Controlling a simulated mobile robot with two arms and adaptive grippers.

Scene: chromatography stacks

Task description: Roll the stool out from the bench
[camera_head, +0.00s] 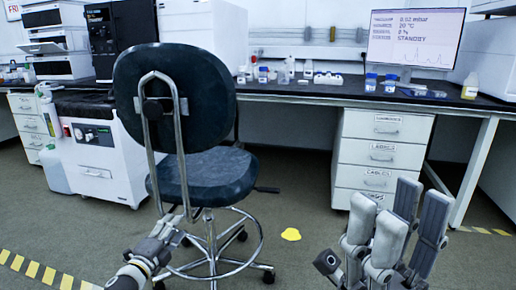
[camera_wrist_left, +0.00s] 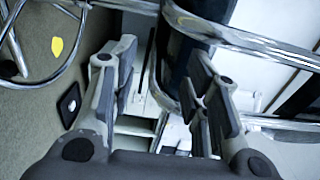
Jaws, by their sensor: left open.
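The stool (camera_head: 175,95) stands upright in front of the bench (camera_head: 300,95), with a dark backrest, a dark seat (camera_head: 207,176), a chrome back frame and a chrome foot ring on casters. My left gripper (camera_head: 180,214) is low at the near side of the stool, beside the lower end of the back frame, and partly hides it. In the left wrist view its fingers (camera_wrist_left: 160,75) are open, with chrome tubing (camera_wrist_left: 240,38) just beyond; I cannot tell whether they touch it. My right gripper (camera_head: 398,212) is raised at the lower right, open and empty, apart from the stool.
A white unit (camera_head: 98,160) stands close left of the stool. A white drawer cabinet (camera_head: 380,155) is under the bench to the right. A yellow patch (camera_head: 291,234) lies on the floor. Striped tape (camera_head: 35,272) runs at lower left. Floor between stool and right gripper is mostly clear.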

